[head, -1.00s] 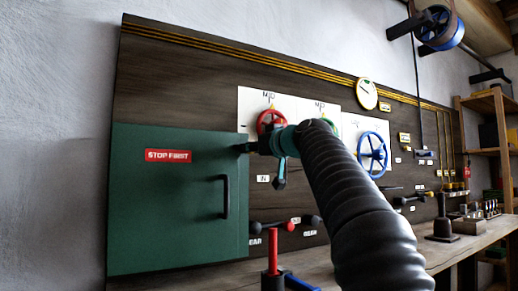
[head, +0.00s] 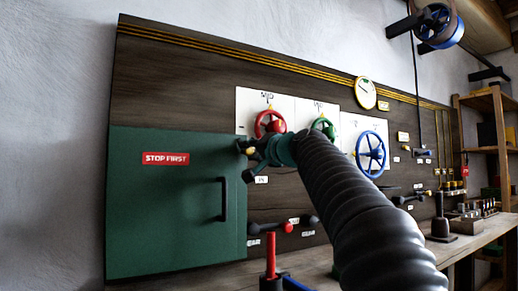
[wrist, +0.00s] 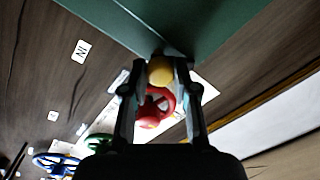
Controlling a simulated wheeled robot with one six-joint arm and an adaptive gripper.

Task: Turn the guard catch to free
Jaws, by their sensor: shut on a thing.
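The guard catch shows as a yellow knob (wrist: 160,70) between my fingertips in the wrist view, close to the edge of the green guard door (wrist: 185,20). In the head view the catch (head: 250,151) is a small yellow spot at the door's right edge, mostly hidden by my gripper (head: 249,162). My gripper (wrist: 160,75) is shut on the knob. The green guard door (head: 165,215) looks closed; it carries a red STOP FIRST label (head: 166,158) and a dark handle (head: 224,199). I cannot tell the catch's exact angle.
A red handwheel (head: 269,122), a green handwheel (head: 323,127) and a blue handwheel (head: 371,153) are close on the right. Levers with black and red knobs (head: 288,227) are below. A bench (head: 470,240) runs along the right.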

